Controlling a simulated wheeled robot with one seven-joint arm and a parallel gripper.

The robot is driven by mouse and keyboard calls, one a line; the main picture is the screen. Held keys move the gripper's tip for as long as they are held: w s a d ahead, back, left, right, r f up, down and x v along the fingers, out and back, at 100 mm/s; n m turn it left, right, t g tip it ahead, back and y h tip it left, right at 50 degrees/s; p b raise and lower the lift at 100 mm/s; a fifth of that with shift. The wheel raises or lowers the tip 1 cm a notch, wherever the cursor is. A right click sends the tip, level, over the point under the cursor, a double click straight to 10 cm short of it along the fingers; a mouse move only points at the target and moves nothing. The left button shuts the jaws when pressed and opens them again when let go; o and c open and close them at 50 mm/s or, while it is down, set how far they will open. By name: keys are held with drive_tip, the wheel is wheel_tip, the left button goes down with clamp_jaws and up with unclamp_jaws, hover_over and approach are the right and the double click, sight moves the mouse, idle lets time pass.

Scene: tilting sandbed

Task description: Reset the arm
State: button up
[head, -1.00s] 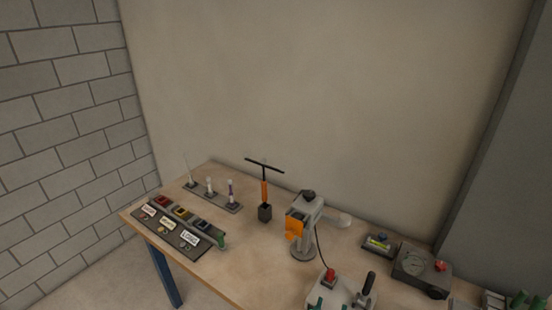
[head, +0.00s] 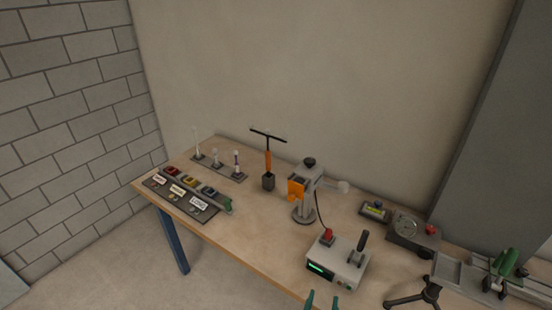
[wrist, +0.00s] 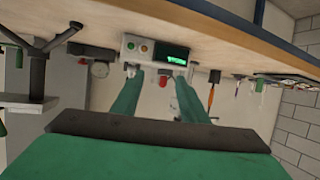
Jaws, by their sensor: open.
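My gripper (head: 322,300) shows at the bottom edge of the head view as two green fingertips, just in front of the table near the grey control box (head: 338,262). The fingers are apart with nothing between them. The rest of my arm is out of the head view.
The wooden table (head: 255,240) holds an orange-faced grey stand (head: 303,200), a T-handled orange tool (head: 268,165), a labelled tray (head: 180,195), a dial box (head: 412,230) and a black tripod base (head: 425,295). A wall stands behind. The floor at front left is clear.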

drive_tip(key=s+a+f+n+y, duration=0.1)
drive_tip(key=s+a, duration=0.3)
drive_tip(key=s, duration=0.5)
drive_tip(key=s+a+f+n+t+y, duration=0.1)
drive_tip(key=s+a, duration=0.3)
drive_tip(key=s, duration=0.5)
drive_tip(key=s+a+f+n+t+y, duration=0.1)
drive_tip(key=s+a, duration=0.3)
drive_tip(key=s, duration=0.5)
drive_tip(key=shift+s+f+n+y, duration=0.2)
drive_tip(key=shift+n+y, duration=0.1)
drive_tip(key=shift+y, duration=0.3)
drive_tip(key=shift+w, duration=0.1)
drive_tip(key=shift+c, duration=0.6)
